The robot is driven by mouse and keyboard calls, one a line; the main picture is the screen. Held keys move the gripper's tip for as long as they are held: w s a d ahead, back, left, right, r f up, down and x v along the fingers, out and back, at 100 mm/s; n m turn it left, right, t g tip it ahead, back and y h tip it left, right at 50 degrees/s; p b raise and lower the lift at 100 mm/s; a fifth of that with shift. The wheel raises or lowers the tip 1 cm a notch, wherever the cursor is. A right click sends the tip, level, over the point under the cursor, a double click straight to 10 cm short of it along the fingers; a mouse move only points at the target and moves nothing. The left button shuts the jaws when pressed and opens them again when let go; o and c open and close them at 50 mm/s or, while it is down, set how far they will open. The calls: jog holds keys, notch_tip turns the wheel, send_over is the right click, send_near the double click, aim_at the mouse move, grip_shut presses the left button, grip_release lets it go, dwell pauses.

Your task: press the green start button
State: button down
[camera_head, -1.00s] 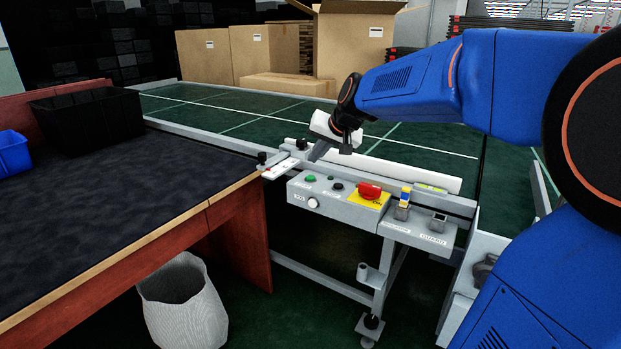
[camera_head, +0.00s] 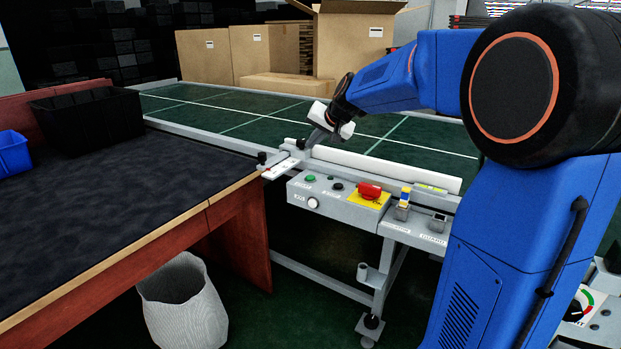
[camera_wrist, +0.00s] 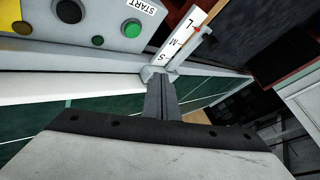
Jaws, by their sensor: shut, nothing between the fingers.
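The green start button (camera_head: 310,179) sits at the left of the grey control box (camera_head: 330,205) on the conveyor's near side. In the wrist view the green button (camera_wrist: 132,28) is at the top, beside a START label (camera_wrist: 138,6). My gripper (camera_head: 304,150) is shut and empty, above and behind the box near the conveyor's side rail. In the wrist view its closed fingers (camera_wrist: 160,90) point towards the rail, apart from the button.
A black button (camera_head: 337,187) and a red emergency stop (camera_head: 370,191) on a yellow plate share the box. A dark-topped table (camera_head: 120,200) stands left, and a wastebasket (camera_head: 183,305) is below.

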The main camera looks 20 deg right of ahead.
aim_at(313, 178)
jog(key=shift+f, duration=4.25)
jog(key=shift+f, duration=0.2)
jog(key=shift+f, duration=0.25)
jog(key=shift+f, duration=0.4)
jog(key=shift+r, duration=0.85)
jog(key=shift+r, duration=2.5)
